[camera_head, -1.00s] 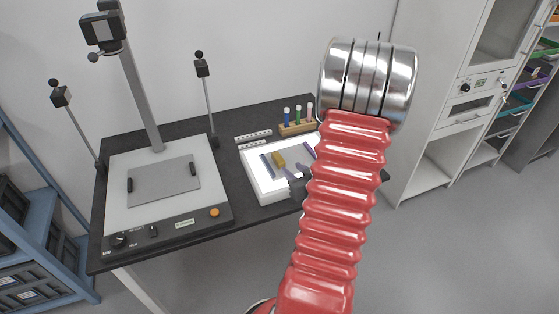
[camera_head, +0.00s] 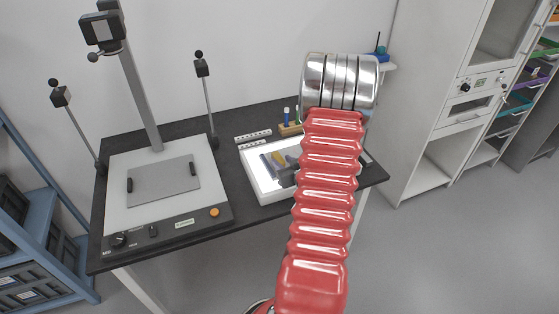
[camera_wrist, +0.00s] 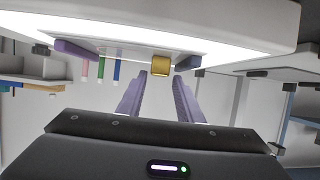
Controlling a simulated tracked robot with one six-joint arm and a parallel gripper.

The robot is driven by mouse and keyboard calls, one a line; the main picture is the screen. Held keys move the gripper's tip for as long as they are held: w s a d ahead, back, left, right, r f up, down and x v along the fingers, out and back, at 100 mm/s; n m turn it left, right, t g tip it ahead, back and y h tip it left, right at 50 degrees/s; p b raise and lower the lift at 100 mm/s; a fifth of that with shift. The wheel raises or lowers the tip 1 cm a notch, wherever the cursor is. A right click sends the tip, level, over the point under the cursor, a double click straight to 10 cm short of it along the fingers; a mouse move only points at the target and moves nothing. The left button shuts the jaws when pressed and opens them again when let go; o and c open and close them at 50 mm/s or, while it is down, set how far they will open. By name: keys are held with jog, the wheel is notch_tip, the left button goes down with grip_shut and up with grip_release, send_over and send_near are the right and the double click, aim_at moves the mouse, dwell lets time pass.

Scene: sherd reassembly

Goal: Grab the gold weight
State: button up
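The gold weight (camera_wrist: 160,66) is a small gold block on a white, bright-topped tray (camera_wrist: 240,40). In the wrist view it lies just beyond my fingertips, roughly centred between them. My gripper (camera_wrist: 158,77) is open, with its two purple-grey fingers apart and nothing held between them. In the head view the gold weight (camera_head: 278,160) is small and partly hidden by my gripper, which has come down over the tray (camera_head: 268,192). My red arm hides the tray's right part.
A dark bar (camera_wrist: 187,62) lies close beside the weight, and a purple piece (camera_wrist: 75,49) lies farther left. A vial rack (camera_head: 290,130) stands behind the tray. A copy stand (camera_head: 165,195) with posts fills the table's left. Cabinets stand at right.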

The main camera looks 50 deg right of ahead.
aim_at(279, 159)
jog(key=shift+x, duration=2.65)
jog(key=shift+s+d, duration=0.1)
grip_shut()
